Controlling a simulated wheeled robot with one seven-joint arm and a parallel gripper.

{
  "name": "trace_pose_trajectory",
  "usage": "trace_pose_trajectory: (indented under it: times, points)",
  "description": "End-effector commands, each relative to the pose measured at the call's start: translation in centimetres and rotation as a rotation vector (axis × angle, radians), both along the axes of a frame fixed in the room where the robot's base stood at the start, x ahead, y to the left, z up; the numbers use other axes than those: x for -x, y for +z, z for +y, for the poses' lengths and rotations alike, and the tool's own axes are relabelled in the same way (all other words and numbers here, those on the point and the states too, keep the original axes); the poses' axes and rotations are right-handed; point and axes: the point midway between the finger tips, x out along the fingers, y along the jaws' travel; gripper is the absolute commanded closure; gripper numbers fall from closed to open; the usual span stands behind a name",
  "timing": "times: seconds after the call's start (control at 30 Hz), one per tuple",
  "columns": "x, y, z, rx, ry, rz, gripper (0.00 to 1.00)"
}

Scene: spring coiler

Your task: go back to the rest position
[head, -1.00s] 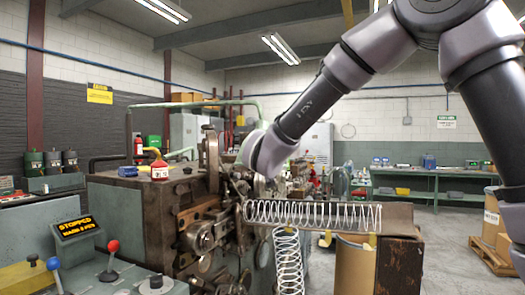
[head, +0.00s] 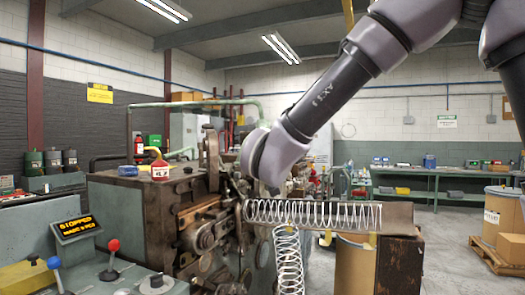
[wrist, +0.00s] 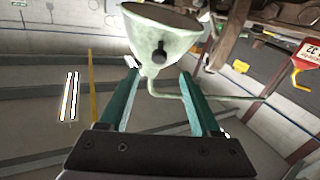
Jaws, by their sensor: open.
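My gripper (wrist: 160,76) shows in the wrist view as two teal fingers standing apart with nothing held between them. A pale green funnel-shaped cup (wrist: 165,32) is just beyond the fingertips; I cannot tell whether it touches them. In the head view my rounded wrist (head: 272,155) hangs in front of the coiling machine (head: 130,220), above the left end of a spring. The fingers are hidden there. A long wire spring (head: 320,213) lies along the tray (head: 398,217), and another spring (head: 288,262) stands tilted below it.
A red can with a white label (head: 160,170) stands on the machine. A lit display (head: 76,228) reads STOPPED, beside a red-knobbed lever (head: 113,246) and a blue-knobbed one (head: 53,263). A drum (head: 354,265) stands under the tray. Open floor (head: 452,235) lies at the right.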

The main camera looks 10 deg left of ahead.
Motion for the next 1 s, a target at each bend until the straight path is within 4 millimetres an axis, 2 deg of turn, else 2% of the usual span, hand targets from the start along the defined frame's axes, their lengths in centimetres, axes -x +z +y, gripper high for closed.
trace_pose_trajectory:
  times: [0.2, 0.57, 0.67, 0.77, 0.83, 1.0]
  points:
    - [1.2, -0.1, -0.3, 0.000, 0.000, 0.001, 0.36]
    - [1.1, 0.0, -0.3, 0.000, 0.000, 0.001, 0.36]
    - [0.7, 0.4, -0.9, -0.019, 0.006, 0.009, 0.36]
    - [-0.6, 1.3, -2.8, -0.075, 0.029, 0.048, 0.36]
    - [-1.6, 2.1, -4.9, -0.132, 0.057, 0.093, 0.36]
    - [-2.4, 3.4, -11.6, -0.244, 0.122, 0.250, 0.36]
